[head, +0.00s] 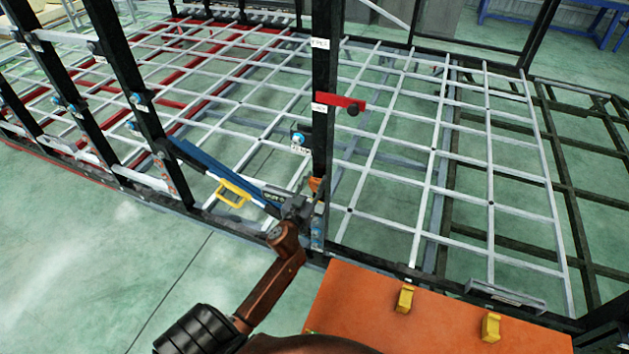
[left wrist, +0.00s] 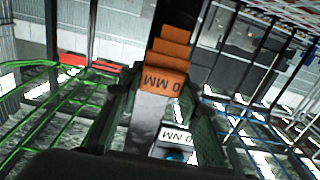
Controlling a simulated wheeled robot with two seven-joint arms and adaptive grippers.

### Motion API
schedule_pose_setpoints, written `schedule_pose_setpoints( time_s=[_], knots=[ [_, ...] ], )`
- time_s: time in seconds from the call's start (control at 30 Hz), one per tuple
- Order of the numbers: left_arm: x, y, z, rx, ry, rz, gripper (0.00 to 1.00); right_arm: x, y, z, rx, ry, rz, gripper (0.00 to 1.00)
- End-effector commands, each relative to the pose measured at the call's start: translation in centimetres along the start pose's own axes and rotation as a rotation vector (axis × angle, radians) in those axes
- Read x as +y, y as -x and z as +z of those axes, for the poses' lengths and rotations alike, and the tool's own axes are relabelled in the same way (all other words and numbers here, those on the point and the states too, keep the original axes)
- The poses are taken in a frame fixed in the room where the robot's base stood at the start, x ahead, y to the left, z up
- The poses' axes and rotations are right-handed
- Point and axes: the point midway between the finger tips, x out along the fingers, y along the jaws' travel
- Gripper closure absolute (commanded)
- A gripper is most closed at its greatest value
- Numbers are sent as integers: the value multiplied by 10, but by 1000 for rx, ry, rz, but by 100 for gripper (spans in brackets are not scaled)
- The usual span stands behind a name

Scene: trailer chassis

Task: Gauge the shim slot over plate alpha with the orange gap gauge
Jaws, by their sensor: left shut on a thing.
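My left gripper (head: 306,208) is at the foot of the dark upright post (head: 324,75), shut on the orange gap gauge. Only a small part of the gauge (head: 315,184) shows in the head view. In the left wrist view the stepped orange gauge (left wrist: 168,52) lies between my two fingers (left wrist: 160,100), its dark lettering upside down. Its steps narrow away from me, beside the dark post. A white label (left wrist: 174,137) and a blue bolt sit just below it. I cannot tell which plate is alpha, or whether the gauge is in a slot. My right gripper is not in view.
A red bar (head: 338,103) with a black knob sticks out from the post. A blue beam (head: 222,172) with a yellow handle (head: 234,192) lies left of my gripper. An orange surface (head: 370,305) with yellow blocks (head: 405,298) is at front right. White grid frames surround the post.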

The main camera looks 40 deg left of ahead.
Motion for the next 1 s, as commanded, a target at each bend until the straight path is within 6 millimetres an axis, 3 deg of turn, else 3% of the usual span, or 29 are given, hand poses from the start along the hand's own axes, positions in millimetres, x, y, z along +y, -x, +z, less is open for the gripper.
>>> schedule_pose_setpoints(
  time_s=[0.4, 1.0],
  knots=[
    [0, 0, 43, -2, 1, 0, 93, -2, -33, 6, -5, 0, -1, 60],
    [0, 0, 53, -2, 0, 0, 93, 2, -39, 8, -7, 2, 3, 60]
  ],
)
